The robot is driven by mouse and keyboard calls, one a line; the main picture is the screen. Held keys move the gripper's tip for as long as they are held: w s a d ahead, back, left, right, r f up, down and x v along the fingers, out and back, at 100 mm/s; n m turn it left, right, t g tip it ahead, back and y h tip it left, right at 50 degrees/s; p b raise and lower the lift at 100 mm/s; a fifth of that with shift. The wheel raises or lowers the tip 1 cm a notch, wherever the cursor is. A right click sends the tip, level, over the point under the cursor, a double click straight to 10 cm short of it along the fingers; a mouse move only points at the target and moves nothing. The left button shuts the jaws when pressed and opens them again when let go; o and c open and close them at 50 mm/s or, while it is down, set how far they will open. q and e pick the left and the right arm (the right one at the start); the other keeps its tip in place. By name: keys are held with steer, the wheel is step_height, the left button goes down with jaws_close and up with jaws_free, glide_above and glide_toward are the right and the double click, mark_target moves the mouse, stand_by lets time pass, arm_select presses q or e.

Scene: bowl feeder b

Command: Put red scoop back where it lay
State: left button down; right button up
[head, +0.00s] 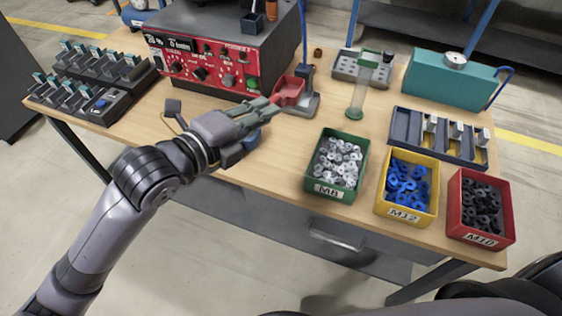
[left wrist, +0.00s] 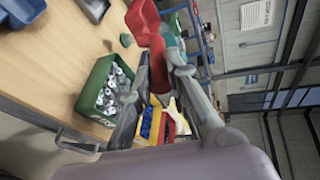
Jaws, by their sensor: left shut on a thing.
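The red scoop (head: 288,90) is in the head view, in front of the red-faced control box. My left gripper (head: 268,108) is shut on the scoop's handle, with the scoop's bowl beyond the fingertips. In the left wrist view the scoop (left wrist: 143,22) shows at the top, its handle running down between the fingers of my left gripper (left wrist: 165,85). The scoop seems to be held above the table; a grey stand (head: 305,104) is right beside it. My right gripper is not in view.
Green M8 (head: 313,183), yellow M12 (head: 380,205) and red M10 (head: 462,235) bins with parts stand along the front edge. A clear tube (head: 358,95) stands behind them. A slotted tray (head: 400,128) lies at right. Bare table (head: 270,165) lies left of the green bin.

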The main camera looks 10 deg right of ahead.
arm_select(q)
step_height(320, 180, down, 19)
steer(key=b, duration=0.1)
steer(key=shift+f, duration=0.2)
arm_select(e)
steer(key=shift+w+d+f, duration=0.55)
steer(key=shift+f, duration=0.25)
arm_select(q)
steer(key=shift+f+b, duration=0.1)
steer(key=shift+b, duration=0.25)
steer(key=c, duration=1.5)
jaws_free()
steer(key=shift+c, duration=0.2)
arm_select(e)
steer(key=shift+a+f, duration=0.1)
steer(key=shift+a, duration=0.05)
